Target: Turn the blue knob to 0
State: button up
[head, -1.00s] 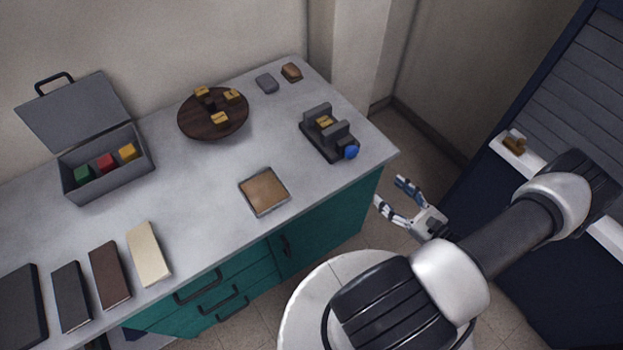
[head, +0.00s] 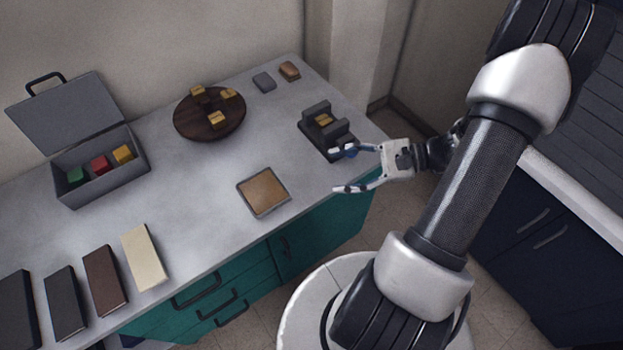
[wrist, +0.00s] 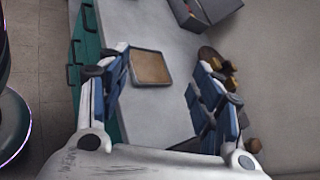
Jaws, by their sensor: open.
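The blue knob sits on the front of a dark grey clamp-like device (head: 318,124) near the right end of the table. In the head view my gripper's upper finger covers most or all of the knob, so its setting cannot be read. A small yellow block (head: 324,119) lies between the device's two upright jaws. My gripper (head: 345,170) is open and empty, over the table's front right edge, with its fingers pointing left. I cannot tell whether the finger touches the knob. In the wrist view the open fingers (wrist: 160,95) show, but the knob does not.
A tan square tray (head: 263,191) lies left of my gripper. A round wooden turntable (head: 225,128) with yellow blocks stands behind it. An open grey box (head: 112,184) holds coloured blocks. Several flat slabs (head: 146,257) lie at front left. The table (head: 205,205) is bare between them.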

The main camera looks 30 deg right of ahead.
jog(key=s+a+r+n+g+h+b, duration=0.1)
jog(key=a+r+n+g+h, duration=0.1)
jog(key=a+r+n+g, duration=0.3)
jog(key=shift+s+a+r+n+g, duration=0.3)
jog(key=shift+a+n+g, duration=0.65)
jog(key=shift+a, duration=1.25)
jog(key=shift+f, duration=0.1)
